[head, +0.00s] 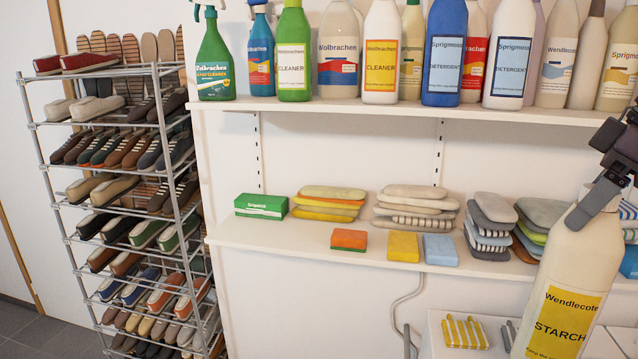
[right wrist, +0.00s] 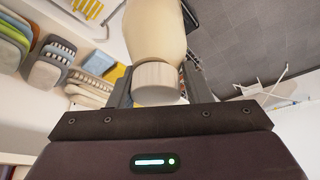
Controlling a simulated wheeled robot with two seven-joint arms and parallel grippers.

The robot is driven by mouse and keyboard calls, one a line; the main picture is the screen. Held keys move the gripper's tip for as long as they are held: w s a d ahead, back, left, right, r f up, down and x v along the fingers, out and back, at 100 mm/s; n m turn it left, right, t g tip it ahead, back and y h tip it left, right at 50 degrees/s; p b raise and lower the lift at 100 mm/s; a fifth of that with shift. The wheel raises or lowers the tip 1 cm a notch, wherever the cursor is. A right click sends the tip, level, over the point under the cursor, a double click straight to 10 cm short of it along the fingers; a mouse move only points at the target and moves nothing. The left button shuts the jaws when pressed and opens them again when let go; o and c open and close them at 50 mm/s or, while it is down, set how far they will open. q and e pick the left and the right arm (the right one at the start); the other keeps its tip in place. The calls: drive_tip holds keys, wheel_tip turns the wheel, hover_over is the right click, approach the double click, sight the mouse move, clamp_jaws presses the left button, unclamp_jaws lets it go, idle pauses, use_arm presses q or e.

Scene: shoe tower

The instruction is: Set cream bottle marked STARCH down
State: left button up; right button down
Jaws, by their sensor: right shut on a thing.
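The cream bottle marked STARCH (head: 562,285) is at the lower right of the head view, tilted a little, with a yellow label facing me. My right gripper (head: 598,195) is shut on its top near the neck. In the right wrist view the bottle (right wrist: 157,40) points away from the palm, its pale cap (right wrist: 157,82) between the two fingers of the gripper (right wrist: 158,85). The bottle's base is cut off by the lower edge of the head view, so I cannot tell what is under it. My left gripper is not in view.
An upper shelf (head: 430,110) holds a row of bottles. The lower shelf (head: 300,236) holds sponges and folded cloths, with bare room at its left front. A white surface with a striped yellow cloth (head: 464,331) lies below. A shoe rack (head: 125,200) stands left.

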drive_tip(key=s+d+f+m, duration=0.3)
drive_tip(key=d+f, duration=0.6)
drive_tip(key=d, duration=0.1)
drive_tip(key=shift+n+t+h, duration=0.3)
drive_tip(key=shift+n+h, duration=0.1)
drive_tip(key=a+f, duration=0.2)
drive_tip(key=f, duration=0.4)
drive_tip(key=a+f, duration=0.3)
drive_tip(key=f, duration=0.3)
drive_tip(key=a+f, duration=0.2)
drive_tip(key=f, duration=0.4)
drive_tip(key=shift+w+a, duration=0.3)
drive_tip(key=shift+w, duration=0.05)
drive_tip(key=a+f+n+g+y, duration=0.1)
drive_tip(key=a+f+n, duration=0.15)
drive_tip(key=a, duration=0.65)
drive_tip(key=a+f+n+y, duration=0.15)
drive_tip(key=a+f, duration=0.25)
drive_tip(key=a, duration=0.4)
wheel_tip(320, 180, down, 10)
drive_tip(key=b, duration=1)
drive_tip(key=shift+s+a+r+n+h, duration=0.15)
drive_tip(key=shift+a+r+n+h, duration=0.05)
drive_tip(key=shift+n+h, duration=0.25)
drive_tip(key=shift+r, duration=0.2)
